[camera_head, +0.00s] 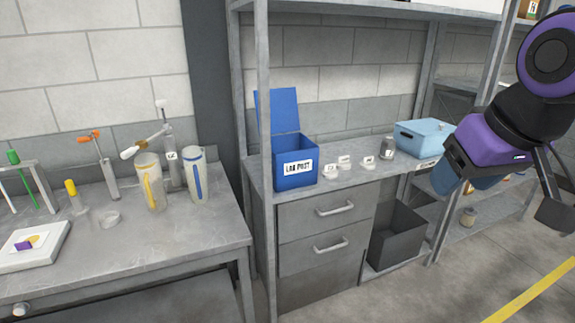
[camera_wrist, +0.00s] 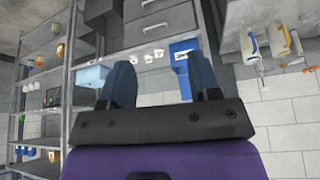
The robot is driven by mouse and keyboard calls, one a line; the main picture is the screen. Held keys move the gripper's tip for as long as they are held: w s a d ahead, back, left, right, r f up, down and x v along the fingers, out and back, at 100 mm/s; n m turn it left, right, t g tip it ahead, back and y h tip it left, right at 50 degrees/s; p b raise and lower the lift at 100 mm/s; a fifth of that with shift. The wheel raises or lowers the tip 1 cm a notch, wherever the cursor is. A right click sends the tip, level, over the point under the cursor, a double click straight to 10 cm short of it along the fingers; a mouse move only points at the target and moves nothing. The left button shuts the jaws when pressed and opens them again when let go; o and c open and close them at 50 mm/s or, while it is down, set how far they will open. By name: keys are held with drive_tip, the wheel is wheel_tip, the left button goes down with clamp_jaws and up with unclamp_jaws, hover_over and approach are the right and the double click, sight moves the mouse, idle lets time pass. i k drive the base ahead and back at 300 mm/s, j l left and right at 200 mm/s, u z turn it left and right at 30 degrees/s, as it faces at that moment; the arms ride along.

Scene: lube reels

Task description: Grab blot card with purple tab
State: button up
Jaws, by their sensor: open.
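The blot card (camera_head: 36,239) lies on a white square block or pad (camera_head: 30,258) at the left edge of the head view. It has a purple tab on its left and a yellowish spot, and is small in the picture. The card does not show in the wrist view. My gripper (camera_head: 466,182) is at the far right of the head view, raised in front of the shelves and far from the card. In the wrist view my gripper (camera_wrist: 160,65) has two blue fingers wide apart with nothing between them.
The left bench (camera_head: 180,250) also holds a test-tube rack, dispensers and two jugs (camera_head: 194,175). A blue "LAB POST" box (camera_head: 296,165) with its lid up stands on the middle counter. A grey upright post (camera_head: 264,130) separates the bays. Floor at lower right is clear.

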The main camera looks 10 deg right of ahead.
sight(36, 241)
drive_tip(key=u, duration=1.45)
drive_tip(key=i+j+z, duration=0.35)
drive_tip(key=i+j, duration=0.3)
drive_tip(key=i, duration=0.25)
drive_tip(key=i+j+z, duration=0.35)
drive_tip(key=i+j, duration=0.5)
